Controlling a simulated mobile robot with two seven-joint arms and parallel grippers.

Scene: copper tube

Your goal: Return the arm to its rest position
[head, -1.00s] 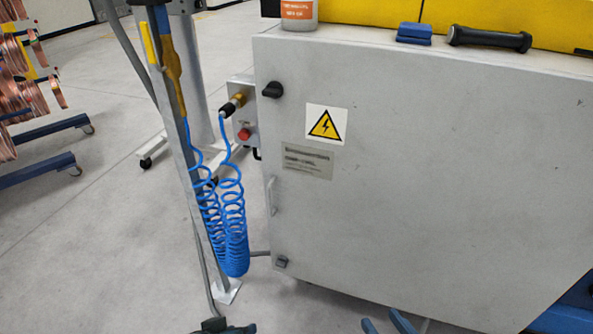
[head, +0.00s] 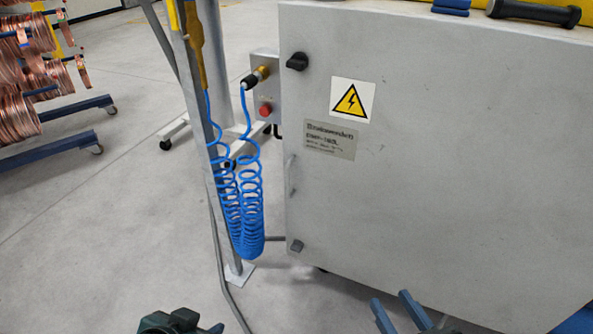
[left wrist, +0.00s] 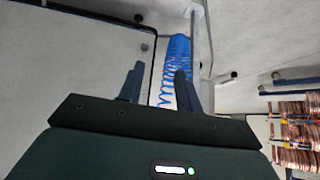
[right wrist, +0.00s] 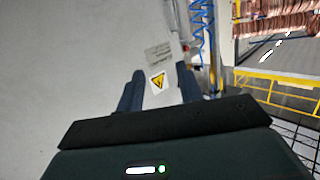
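My right gripper (head: 391,299) shows at the bottom edge of the head view, in front of the grey cabinet's lower part. Its two blue-grey fingers are apart with nothing between them. In the right wrist view, its open fingers (right wrist: 159,72) point toward the cabinet's yellow warning sign (right wrist: 158,82).
The grey cabinet (head: 440,160) fills the right side. A metal post (head: 205,130) with a blue coiled hose (head: 245,215) stands to its left. Copper coils on a rack (head: 40,75) stand at the far left. The floor (head: 110,230) between is clear.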

